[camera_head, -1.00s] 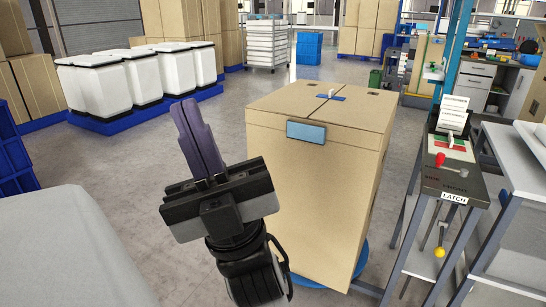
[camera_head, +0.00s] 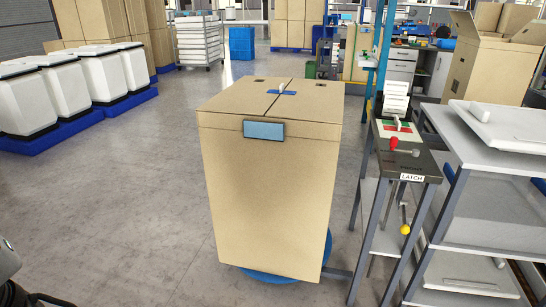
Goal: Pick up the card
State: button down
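No single thing can be told for sure as the card. Several white card-like pieces (camera_head: 396,101) stand in a tilted row at the back of the dark latch stand (camera_head: 420,165), right of the middle. A light blue rectangular plate (camera_head: 264,130) is on the front of the tall cardboard box (camera_head: 268,190). My gripper is out of the picture.
The box stands on a round blue base (camera_head: 270,275). A red-knobbed lever (camera_head: 402,148) is on the latch stand, with a yellow ball (camera_head: 405,230) below. A grey shelf table (camera_head: 480,150) is at right. Floor (camera_head: 130,215) left of the box is clear.

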aim_at(394, 105)
jog(key=i+l+z, duration=0.25)
jog(key=i+l, duration=0.4)
jog(key=i+l+z, duration=0.2)
jog(key=i+l, duration=0.35)
jog(key=i, duration=1.05)
